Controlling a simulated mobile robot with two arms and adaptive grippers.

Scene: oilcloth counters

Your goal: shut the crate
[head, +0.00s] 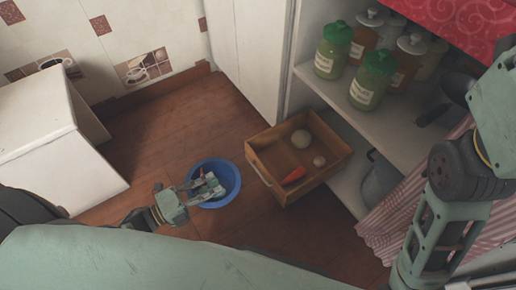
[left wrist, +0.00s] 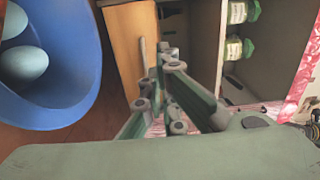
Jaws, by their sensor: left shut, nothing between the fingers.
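The crate (head: 262,165) is a wooden, drawer-like box, pulled out from the lower shelf of the cabinet. It holds a carrot (head: 294,175) and two round vegetables. A thin handle shows on its front, which faces left. In the left wrist view the crate's front (left wrist: 127,45) stands upright just beyond the fingers. My left gripper (head: 212,187) is shut and empty, over the blue bowl in the head view and a little left of the crate's front. Whether it touches the crate I cannot tell. My right gripper is out of view; only its arm shows at the right.
A blue bowl (head: 232,180) stands on the floor left of the crate; the left wrist view shows pale egg-like things (left wrist: 22,63) in it. Green-lidded jars (head: 333,50) stand on the shelf above. A grey metal vessel (head: 379,182) is right of the crate. A white box-like unit (head: 60,130) stands at left.

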